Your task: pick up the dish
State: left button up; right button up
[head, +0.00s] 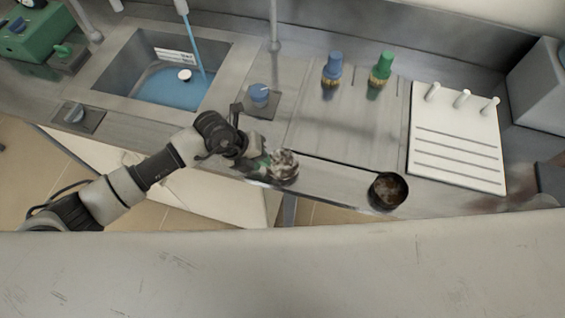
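A small dark round dish (388,190) with brown matter inside stands near the counter's front edge, to the right of centre. My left gripper (258,162) is over the front edge, well to the left of that dish. A mottled grey-white item (282,166) with a bit of green beside it is right at the gripper's tip. I cannot tell what this item is or whether the fingers hold it. The fingers are dark and partly hidden by the wrist. My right gripper is not in view.
A sink (165,75) with running blue water holds a small white-rimmed thing (184,75). A white pegged board (457,140) is on the right. The middle counter is clear.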

aim_at(273, 169)
pick_arm(q)
jog(key=shift+x, duration=1.75)
jog(key=shift+w, duration=0.1)
grip_shut()
jog(key=shift+r, duration=0.1)
jog(key=shift+r, duration=0.1)
